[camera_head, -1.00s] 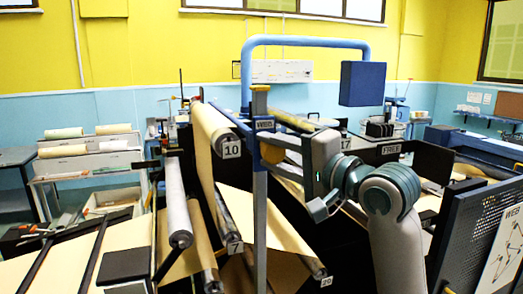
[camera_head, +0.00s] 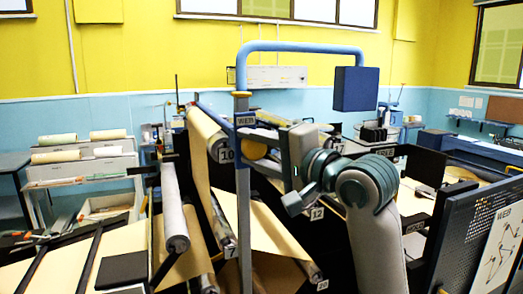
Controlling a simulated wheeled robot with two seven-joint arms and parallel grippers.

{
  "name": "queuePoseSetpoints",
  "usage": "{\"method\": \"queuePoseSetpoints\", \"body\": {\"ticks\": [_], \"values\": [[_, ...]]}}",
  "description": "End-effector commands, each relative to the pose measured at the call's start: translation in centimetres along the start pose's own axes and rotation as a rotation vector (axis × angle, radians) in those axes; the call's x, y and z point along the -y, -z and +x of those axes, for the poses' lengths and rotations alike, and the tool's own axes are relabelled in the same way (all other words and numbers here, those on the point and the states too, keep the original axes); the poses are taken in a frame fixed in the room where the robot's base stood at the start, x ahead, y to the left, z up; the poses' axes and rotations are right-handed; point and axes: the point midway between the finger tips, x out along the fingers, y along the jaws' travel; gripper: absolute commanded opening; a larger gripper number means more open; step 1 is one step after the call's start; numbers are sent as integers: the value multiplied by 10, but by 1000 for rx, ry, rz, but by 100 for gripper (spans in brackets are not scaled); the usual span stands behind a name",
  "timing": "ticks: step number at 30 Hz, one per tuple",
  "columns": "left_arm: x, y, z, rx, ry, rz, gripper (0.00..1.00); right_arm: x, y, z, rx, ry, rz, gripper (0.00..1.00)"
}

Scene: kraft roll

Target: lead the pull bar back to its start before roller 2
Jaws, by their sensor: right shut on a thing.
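A grey upright post (camera_head: 244,200), with a blue fitting marked WEB, stands in front of the rollers; I take it as part of the pull bar. A blue bent tube (camera_head: 300,46) rises from it and carries a dark blue block (camera_head: 355,89). My right gripper (camera_head: 268,146) comes in from the right and is shut at this fitting beside a yellow round part; its fingertips are partly hidden. Roller 10 (camera_head: 207,122) is just left of the post, its tag partly covered. Roller 2's tag is not readable. My left gripper is not in view.
Kraft paper (camera_head: 275,232) runs between the rollers. Roller 7 (camera_head: 222,228) and a grey roller (camera_head: 174,208) stand at left. A tag 12 (camera_head: 317,213) shows behind my right arm. A perforated panel (camera_head: 470,222) stands close at the right.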

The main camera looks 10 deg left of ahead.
Motion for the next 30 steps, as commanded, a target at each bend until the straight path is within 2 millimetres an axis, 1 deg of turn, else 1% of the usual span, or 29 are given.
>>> {"method": "queuePoseSetpoints", "body": {"ticks": [1, 9, 23, 30], "values": [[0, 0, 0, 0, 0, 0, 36, 3, -5, 2, 4, 3, -1, 0], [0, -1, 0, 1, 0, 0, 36, 11, -20, 8, 4, 3, -2, 0], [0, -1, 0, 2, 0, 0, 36, 12, -23, 9, 4, 4, -2, 0], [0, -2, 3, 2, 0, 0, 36, 8, -33, 13, 4, 4, -1, 0]]}}
